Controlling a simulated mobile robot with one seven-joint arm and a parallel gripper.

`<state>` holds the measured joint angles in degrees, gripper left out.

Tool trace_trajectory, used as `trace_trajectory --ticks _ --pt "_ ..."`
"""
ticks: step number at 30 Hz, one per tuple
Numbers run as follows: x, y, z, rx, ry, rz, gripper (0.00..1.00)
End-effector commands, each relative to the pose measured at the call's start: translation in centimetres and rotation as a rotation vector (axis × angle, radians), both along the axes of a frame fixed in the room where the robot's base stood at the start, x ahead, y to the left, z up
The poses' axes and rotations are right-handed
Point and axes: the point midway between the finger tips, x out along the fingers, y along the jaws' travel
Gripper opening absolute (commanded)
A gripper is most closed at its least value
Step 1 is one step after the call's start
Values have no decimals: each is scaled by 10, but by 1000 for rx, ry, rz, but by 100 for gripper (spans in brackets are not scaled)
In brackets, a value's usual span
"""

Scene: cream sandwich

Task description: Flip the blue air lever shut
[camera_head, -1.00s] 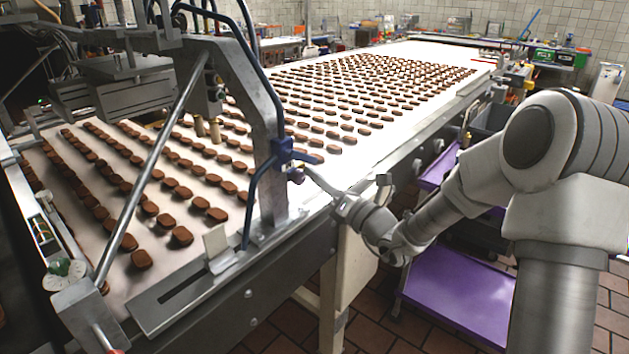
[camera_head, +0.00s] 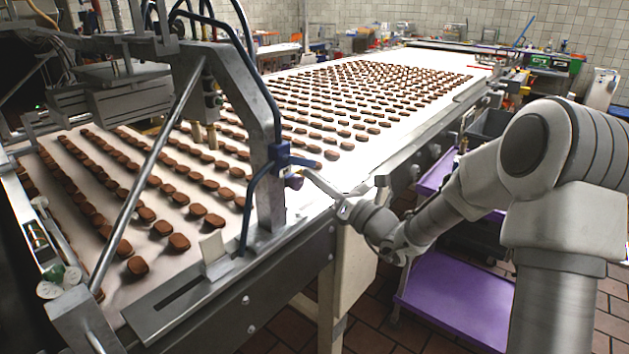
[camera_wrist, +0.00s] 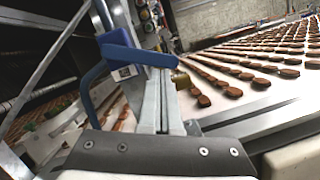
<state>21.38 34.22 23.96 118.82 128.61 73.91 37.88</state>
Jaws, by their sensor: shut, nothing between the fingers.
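The blue air lever (camera_head: 298,160) sits on a blue valve on the metal upright beside the conveyor; its handle sticks out to the right. In the wrist view the blue lever (camera_wrist: 145,57) runs across the picture just beyond my fingertips, with a brass fitting (camera_wrist: 181,80) below its right end. My gripper (camera_head: 308,173) is shut and empty, its thin fingers reaching toward the valve from the right, just below the handle. In the wrist view my gripper (camera_wrist: 160,75) overlaps the lever's underside; I cannot tell whether they touch.
Blue hoses (camera_head: 246,205) run along the metal upright (camera_head: 268,120) near the valve. The conveyor belt (camera_head: 345,175) carries many rows of brown sandwiches. A purple cart shelf (camera_head: 455,295) stands under my arm. Tiled floor shows at the lower right.

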Motion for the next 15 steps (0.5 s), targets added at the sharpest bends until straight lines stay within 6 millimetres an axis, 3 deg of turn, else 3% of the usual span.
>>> trace_trajectory --ticks 15 --pt "11 -9 16 -187 -245 -1 0"
